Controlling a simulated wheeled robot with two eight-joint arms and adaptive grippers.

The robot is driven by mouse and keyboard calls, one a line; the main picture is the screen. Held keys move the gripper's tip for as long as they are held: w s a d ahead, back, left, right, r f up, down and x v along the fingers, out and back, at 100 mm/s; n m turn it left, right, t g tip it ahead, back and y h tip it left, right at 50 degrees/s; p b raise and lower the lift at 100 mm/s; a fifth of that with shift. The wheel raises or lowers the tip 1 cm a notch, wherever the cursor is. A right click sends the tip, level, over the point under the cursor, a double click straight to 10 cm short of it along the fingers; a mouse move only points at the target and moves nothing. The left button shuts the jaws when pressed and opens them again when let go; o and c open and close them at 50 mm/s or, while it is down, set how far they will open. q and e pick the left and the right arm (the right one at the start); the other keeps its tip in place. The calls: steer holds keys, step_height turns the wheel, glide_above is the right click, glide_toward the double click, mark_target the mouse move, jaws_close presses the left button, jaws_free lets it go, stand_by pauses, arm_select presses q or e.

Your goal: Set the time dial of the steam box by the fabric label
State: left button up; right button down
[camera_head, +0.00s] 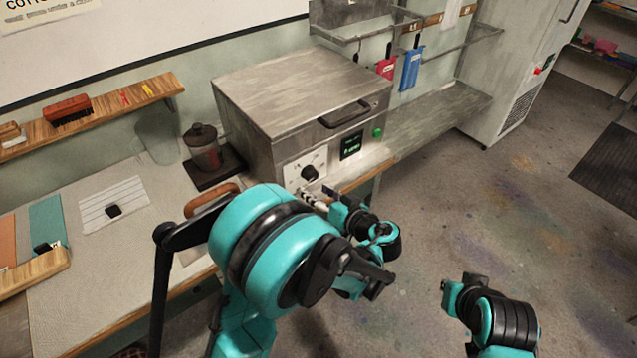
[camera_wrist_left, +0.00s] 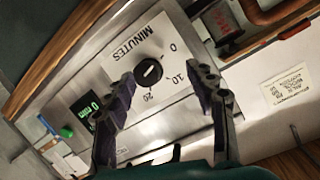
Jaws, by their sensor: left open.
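The steam box (camera_head: 300,95) is a grey metal box with its lid shut. Its black time dial (camera_head: 310,173) sits on a white panel; in the left wrist view the dial (camera_wrist_left: 148,72) is beside the word MINUTES and the numbers 0, 10 and 20. The green display (camera_wrist_left: 90,105) seems to read 0 min. My left gripper (camera_wrist_left: 163,88) is open, its fingers either side of the dial's lower area, with no clear contact. A small white label (camera_wrist_left: 287,88) has print too small to read. My right gripper (camera_head: 455,288) is low at the right; its jaws are unclear.
A lidded jar (camera_head: 203,150) stands on a dark tray left of the box. A lined sheet (camera_head: 113,204) and coloured swatches (camera_head: 47,222) lie on the table. A green button (camera_head: 377,132) is right of the display. The floor at right is largely clear.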

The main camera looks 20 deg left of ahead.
mark_target(314, 178)
arm_select(q)
steer(key=d+f+n+t+y, duration=0.2)
steer(key=d, duration=0.3)
steer(key=x, duration=0.2)
steer(key=b+x, duration=0.1)
steer(key=x, duration=0.5)
steer(key=shift+a+r+b, duration=0.1)
steer(key=shift+r+b, duration=0.25)
steer(key=shift+b, duration=0.05)
steer(key=shift+c, duration=0.3)
steer(key=c, duration=1.1)
